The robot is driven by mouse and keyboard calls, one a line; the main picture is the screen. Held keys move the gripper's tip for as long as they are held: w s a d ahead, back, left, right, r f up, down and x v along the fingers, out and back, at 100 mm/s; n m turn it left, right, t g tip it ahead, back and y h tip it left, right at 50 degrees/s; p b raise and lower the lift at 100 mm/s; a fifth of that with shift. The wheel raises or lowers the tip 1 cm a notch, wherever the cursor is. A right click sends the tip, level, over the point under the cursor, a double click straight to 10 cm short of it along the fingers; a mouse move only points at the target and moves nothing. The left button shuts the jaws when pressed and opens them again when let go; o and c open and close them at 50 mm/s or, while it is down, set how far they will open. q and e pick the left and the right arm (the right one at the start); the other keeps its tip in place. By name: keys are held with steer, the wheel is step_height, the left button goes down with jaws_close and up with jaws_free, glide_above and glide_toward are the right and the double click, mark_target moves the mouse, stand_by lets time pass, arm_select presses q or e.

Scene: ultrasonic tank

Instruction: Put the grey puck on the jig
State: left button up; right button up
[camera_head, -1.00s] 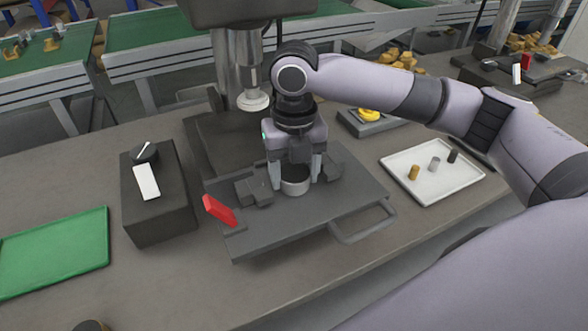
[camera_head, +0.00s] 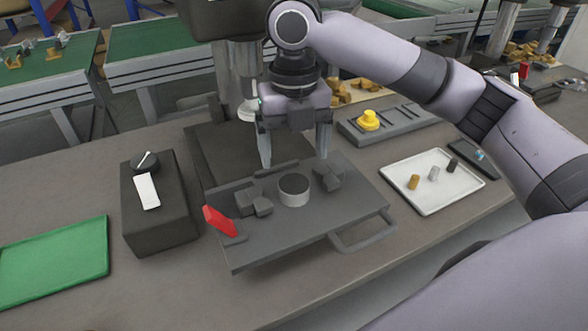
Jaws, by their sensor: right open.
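The grey puck (camera_head: 294,190), a short cylinder with a dark top, sits upright on the jig (camera_head: 330,221), a dark plate with a handle at its front right. The puck lies between two dark clamp blocks, one at its left (camera_head: 254,202) and one at its right (camera_head: 327,177). My right gripper (camera_head: 294,162) is open and empty above and behind the puck, apart from it. My left gripper is not in view.
A red lever (camera_head: 219,221) stands at the jig's left. A dark control box (camera_head: 158,212) and a green tray (camera_head: 52,262) are further left. A white tray (camera_head: 400,196) with small cylinders and a slotted rack (camera_head: 401,120) with a yellow piece (camera_head: 368,120) are at right.

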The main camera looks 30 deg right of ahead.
steer(key=shift+r, duration=2.15)
